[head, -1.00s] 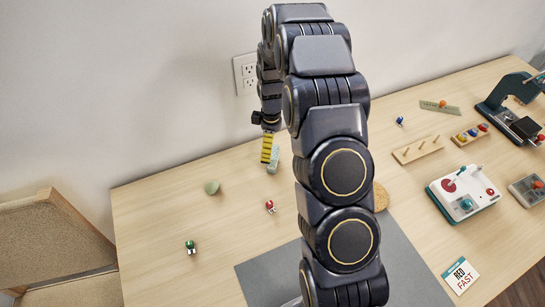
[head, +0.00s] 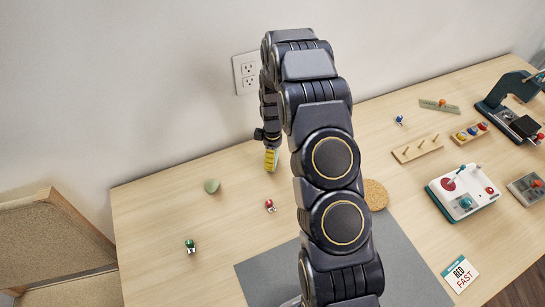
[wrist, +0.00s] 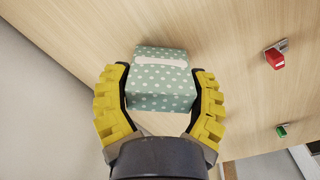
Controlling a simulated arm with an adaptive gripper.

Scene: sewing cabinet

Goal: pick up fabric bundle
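The fabric bundle (wrist: 160,98) is a teal block with white dots and a pale label strip on top, seen in the wrist view. My gripper (wrist: 160,70) has its yellow padded fingers spread, one on each side of the bundle, with the dark tips near its far corners. The fingers look open; I cannot tell whether either one touches the bundle. In the head view my gripper (head: 271,160) points down low over the back left of the table, and the bundle is hidden behind it or nearly so.
The wall with an outlet (head: 247,73) is close behind. A cork disc (head: 375,195) and grey mat (head: 400,262) lie right.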

